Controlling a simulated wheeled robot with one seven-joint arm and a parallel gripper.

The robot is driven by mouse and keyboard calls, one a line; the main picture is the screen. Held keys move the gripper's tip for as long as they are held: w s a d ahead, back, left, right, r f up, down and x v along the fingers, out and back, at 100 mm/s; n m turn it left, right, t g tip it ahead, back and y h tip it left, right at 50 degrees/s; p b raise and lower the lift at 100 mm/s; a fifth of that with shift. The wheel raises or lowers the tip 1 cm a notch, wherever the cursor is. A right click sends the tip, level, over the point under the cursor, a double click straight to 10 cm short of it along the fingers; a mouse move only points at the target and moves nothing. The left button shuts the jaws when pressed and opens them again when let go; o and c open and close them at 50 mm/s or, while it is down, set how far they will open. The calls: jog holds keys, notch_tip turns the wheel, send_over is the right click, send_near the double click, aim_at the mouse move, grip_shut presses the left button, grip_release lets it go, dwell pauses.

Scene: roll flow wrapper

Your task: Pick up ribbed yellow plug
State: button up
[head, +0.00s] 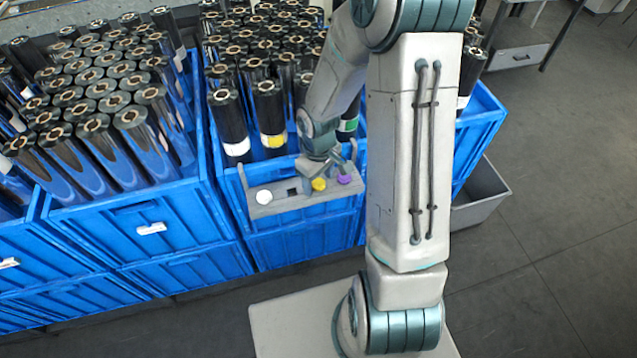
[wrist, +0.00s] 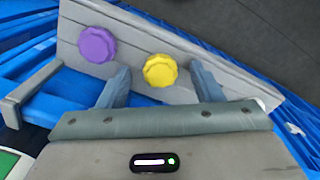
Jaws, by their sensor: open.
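The ribbed yellow plug (head: 319,184) sits in the grey holder (head: 270,208) on the front rim of the middle blue crate. In the wrist view the yellow plug (wrist: 160,70) is round with a scalloped edge and lies between and just beyond my fingertips. My gripper (wrist: 158,84) is open, one finger on each side of the plug, with no visible contact. In the head view my gripper is close above the holder, partly hidden by my wrist.
A purple plug (head: 344,179) sits right of the yellow one and a white plug (head: 264,197) at the holder's left, beside a dark square opening. Blue crates (head: 150,232) full of black rolls stand around. The floor (head: 540,230) at the right is clear.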

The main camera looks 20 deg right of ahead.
jog(key=c, duration=1.1)
jog(key=shift+o, duration=0.2)
jog(key=shift+r, duration=0.2)
